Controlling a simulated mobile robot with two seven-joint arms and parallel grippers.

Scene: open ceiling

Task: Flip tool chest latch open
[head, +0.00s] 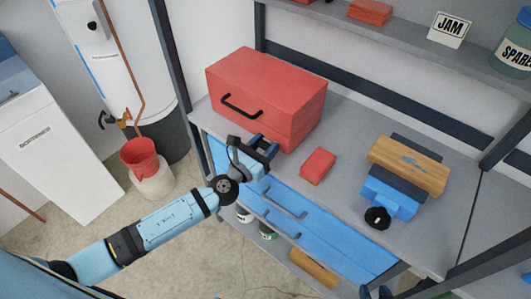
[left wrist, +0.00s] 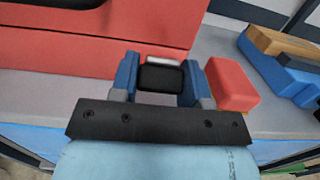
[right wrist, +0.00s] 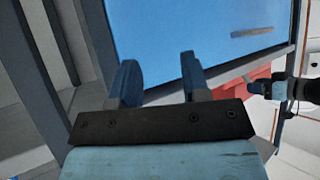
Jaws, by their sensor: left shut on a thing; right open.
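The red tool chest (head: 262,90) stands on the grey workbench, with its lid down and a black handle on the lid. In the left wrist view, the chest's front (left wrist: 100,50) fills the upper left, and a black latch (left wrist: 162,78) with a pale top edge sits between my left fingers. My left gripper (head: 267,149) is at the chest's lower front and is shut on the latch, which it hides in the head view. My right gripper (right wrist: 160,78) is open and empty in the right wrist view, near a blue drawer front (right wrist: 190,35).
A red box (head: 317,166) lies just right of my left gripper. A blue vise (head: 392,193) holding a wooden block (head: 408,166) stands further right. Blue drawers (head: 290,205) with bar handles are under the bench top. A shelf (head: 400,50) runs above the back.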

